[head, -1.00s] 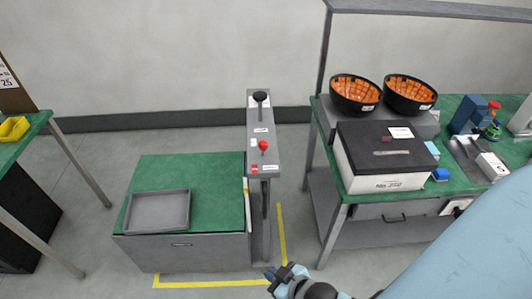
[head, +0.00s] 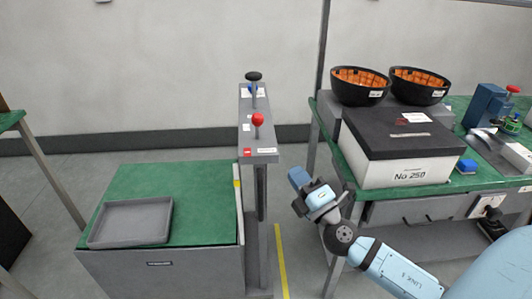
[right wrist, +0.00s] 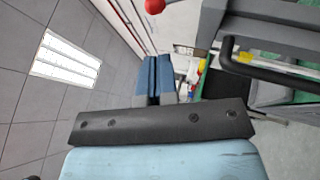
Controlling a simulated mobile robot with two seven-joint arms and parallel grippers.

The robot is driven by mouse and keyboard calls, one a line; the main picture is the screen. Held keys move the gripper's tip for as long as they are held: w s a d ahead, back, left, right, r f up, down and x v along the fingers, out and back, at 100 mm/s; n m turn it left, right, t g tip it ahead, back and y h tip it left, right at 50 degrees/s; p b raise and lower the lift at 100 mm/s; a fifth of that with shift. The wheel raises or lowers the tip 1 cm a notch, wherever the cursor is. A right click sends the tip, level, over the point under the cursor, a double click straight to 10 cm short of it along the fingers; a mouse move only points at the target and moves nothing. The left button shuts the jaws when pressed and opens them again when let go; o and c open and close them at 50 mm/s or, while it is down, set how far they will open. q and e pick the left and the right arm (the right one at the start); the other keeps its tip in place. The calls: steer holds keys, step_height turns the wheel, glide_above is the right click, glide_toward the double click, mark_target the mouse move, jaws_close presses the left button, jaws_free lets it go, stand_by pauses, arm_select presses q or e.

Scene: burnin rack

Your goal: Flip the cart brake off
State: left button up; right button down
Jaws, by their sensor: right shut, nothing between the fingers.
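The cart (head: 160,258) has a green top and a grey upright panel (head: 246,140) along its right side. A lever with a red ball knob (head: 258,119) stands on the near part of the panel's top; a lever with a black knob (head: 254,76) stands behind it. Which one is the brake, I cannot tell. My right gripper (head: 298,177) is right of the panel and below the red knob, apart from it, shut and empty. In the right wrist view its blue-grey fingertips (right wrist: 154,78) are together, and the red knob (right wrist: 154,6) is at the top edge. My left gripper is not in view.
A grey tray (head: 131,221) lies on the cart. Right of my gripper is a green bench (head: 466,183) with a black-lidded box (head: 408,174) and two black bowls (head: 360,86) with orange insides. Floor shows between cart and bench.

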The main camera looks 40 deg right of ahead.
steer(key=p, duration=0.6)
glide_toward(261, 124)
steer(key=shift+n, duration=0.4)
steer(key=x, duration=0.7)
steer(key=shift+s, duration=0.1)
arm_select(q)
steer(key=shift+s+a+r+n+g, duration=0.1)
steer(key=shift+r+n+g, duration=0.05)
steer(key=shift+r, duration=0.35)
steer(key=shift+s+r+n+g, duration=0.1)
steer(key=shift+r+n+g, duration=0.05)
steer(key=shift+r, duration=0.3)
arm_select(e)
steer(key=shift+w+r, duration=0.1)
steer(key=shift+w, duration=0.25)
